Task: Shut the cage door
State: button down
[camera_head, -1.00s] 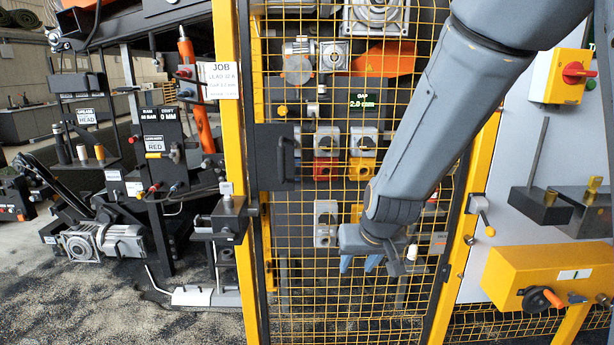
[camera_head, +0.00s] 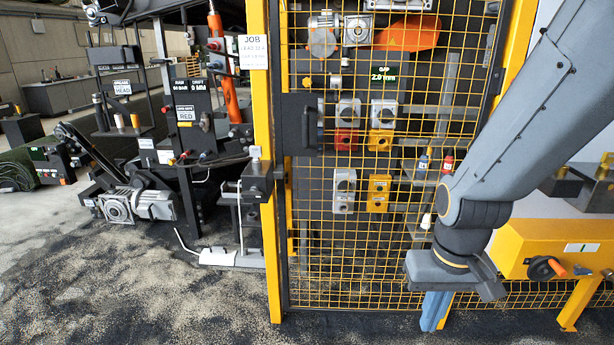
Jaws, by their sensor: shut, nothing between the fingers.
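The cage door (camera_head: 345,235) is a yellow wire-mesh panel in a dark frame, in the middle of the head view. Its dark handle plate with an upright bar handle (camera_head: 312,128) is at its left edge, close beside the yellow left post (camera_head: 263,100). The door looks in line with its posts; I cannot tell whether a small gap is left at the latch side. My gripper (camera_head: 433,312) points down at the door's lower right, with its blue fingers together and empty. It is well away from the handle. My arm hides part of the right post.
A dark latch-like block (camera_head: 256,180) sits on the left post. A yellow box with an orange-and-black handle (camera_head: 545,262) stands at the right. A machine with motors (camera_head: 135,203) fills the left. The granule-covered floor (camera_head: 150,300) at front left is clear.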

aim_at(295, 114)
jog(key=k, duration=1)
jog(key=u, duration=0.65)
jog(key=i, duration=0.6)
jog(key=u, duration=0.75)
jog(key=i, duration=0.8)
jog(key=z, duration=0.65)
jog(key=i, duration=0.8)
jog(key=z, duration=0.75)
